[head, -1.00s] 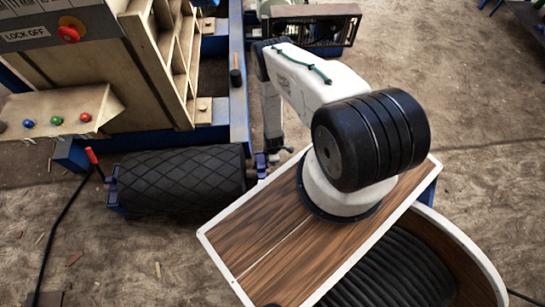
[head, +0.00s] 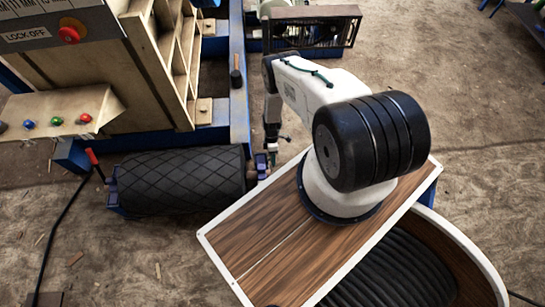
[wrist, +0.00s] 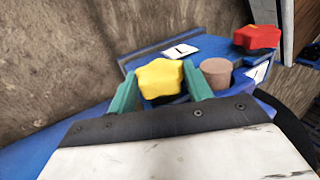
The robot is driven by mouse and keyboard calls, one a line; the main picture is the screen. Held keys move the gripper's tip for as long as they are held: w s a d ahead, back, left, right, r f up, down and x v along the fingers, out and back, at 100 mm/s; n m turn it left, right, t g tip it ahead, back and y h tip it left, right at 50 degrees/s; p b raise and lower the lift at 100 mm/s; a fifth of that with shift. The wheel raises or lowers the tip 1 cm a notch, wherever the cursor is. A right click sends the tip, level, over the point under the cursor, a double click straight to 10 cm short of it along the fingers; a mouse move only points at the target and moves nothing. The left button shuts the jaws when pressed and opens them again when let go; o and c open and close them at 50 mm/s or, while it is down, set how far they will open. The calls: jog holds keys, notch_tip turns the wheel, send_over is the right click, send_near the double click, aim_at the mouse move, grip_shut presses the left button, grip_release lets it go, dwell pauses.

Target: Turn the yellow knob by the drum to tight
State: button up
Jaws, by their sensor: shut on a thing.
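The yellow knob (wrist: 160,77) is lobed and sits on a blue mount, seen in the wrist view. My gripper (wrist: 161,88) has its two teal fingers on either side of the knob, shut on it. A white label (wrist: 181,51) with a dark mark lies just behind the knob; I cannot read how the knob stands against it. In the head view, the black drum (head: 182,180) lies on its side, and my gripper (head: 272,157) is at its right end. The knob cannot be made out there.
A brown round peg (wrist: 217,73) stands close to the right finger, with a red knob (wrist: 256,37) beyond it. In the head view, the blue machine frame (head: 238,110) rises behind the drum. A button panel (head: 60,113) is at left.

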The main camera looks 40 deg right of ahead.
jog(key=shift+w+d+r, duration=0.1)
jog(key=shift+w, duration=0.15)
jog(key=o, duration=0.9)
jog(key=shift+o, duration=0.4)
jog(key=shift+s, duration=0.1)
jog(key=v, duration=0.7)
jog(key=shift+r, duration=0.35)
jog(key=shift+w+d, duration=0.1)
jog(key=shift+w, duration=0.1)
